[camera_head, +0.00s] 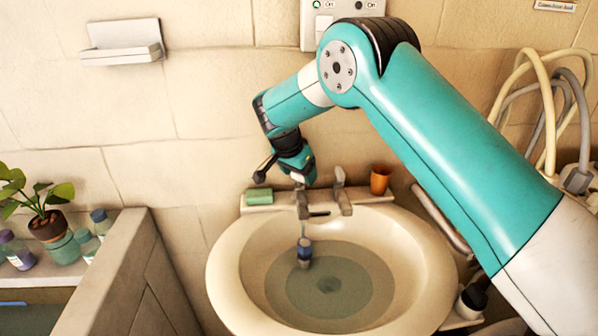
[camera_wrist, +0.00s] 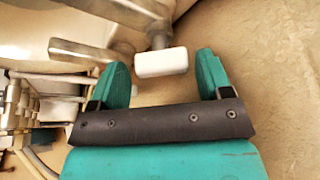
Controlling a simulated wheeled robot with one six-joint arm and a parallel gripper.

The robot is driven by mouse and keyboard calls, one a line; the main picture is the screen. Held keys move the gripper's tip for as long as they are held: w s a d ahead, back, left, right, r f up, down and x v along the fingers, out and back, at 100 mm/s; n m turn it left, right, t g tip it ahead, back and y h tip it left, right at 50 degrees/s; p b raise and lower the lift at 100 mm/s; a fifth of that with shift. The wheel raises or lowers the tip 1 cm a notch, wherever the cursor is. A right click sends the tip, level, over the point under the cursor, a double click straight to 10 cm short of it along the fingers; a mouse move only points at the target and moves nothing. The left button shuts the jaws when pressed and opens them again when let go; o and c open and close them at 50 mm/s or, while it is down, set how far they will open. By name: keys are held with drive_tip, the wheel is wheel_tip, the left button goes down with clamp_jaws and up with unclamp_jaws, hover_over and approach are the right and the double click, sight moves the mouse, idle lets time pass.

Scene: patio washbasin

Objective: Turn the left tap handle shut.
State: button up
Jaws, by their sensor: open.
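The tap's left handle (camera_wrist: 162,62) shows in the wrist view as a pale block on a short metal stem. It lies between the fingertips of my gripper (camera_wrist: 162,68), with a gap visible on each side. My gripper is open. In the head view my gripper (camera_head: 298,182) is over the left side of the tap and largely hides that handle. The tap's right handle (camera_head: 341,192) stands upright to the right and also shows in the wrist view (camera_wrist: 88,52). A thin streak runs down from the tap to a small blue object in the basin.
The washbasin (camera_head: 222,275) holds greyish water and the small blue object (camera_head: 304,250). Green soap (camera_head: 259,196) lies left of the tap; an orange cup (camera_head: 380,180) stands right. Cables (camera_head: 545,100) hang at the right. A low wall (camera_head: 120,270) and potted plant (camera_head: 48,222) are left.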

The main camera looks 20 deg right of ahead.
drive_tip(key=shift+w+r, duration=0.1)
drive_tip(key=n+t+p, duration=0.1)
drive_tip(key=n+p, duration=0.1)
drive_tip(key=shift+r+n, duration=0.2)
drive_tip(key=shift+n, duration=0.2)
drive_tip(key=n+y+p, duration=0.1)
drive_tip(key=n+p, duration=0.1)
drive_tip(key=n, duration=0.1)
drive_tip(key=n+t+y+p, duration=0.1)
drive_tip(key=n+p, duration=0.1)
drive_tip(key=n, duration=0.1)
drive_tip(key=shift+d+y, duration=0.15)
drive_tip(key=shift+y, duration=0.25)
drive_tip(key=s+b+v, duration=0.1)
drive_tip(key=b+v, duration=0.4)
drive_tip(key=v, duration=1.2)
drive_tip(key=s+a+f+n+g+y+b, duration=0.1)
drive_tip(key=s+a+n+y+b, duration=0.1)
drive_tip(key=s, duration=0.9)
drive_tip(key=s+a+f+n+g+y+b, duration=0.1)
drive_tip(key=s+n, duration=0.4)
drive_tip(key=s, duration=0.6)
drive_tip(key=shift+s+a+f+g+y+b, duration=0.4)
drive_tip(key=shift+a+g+b, duration=0.1)
drive_tip(key=shift+b, duration=0.7)
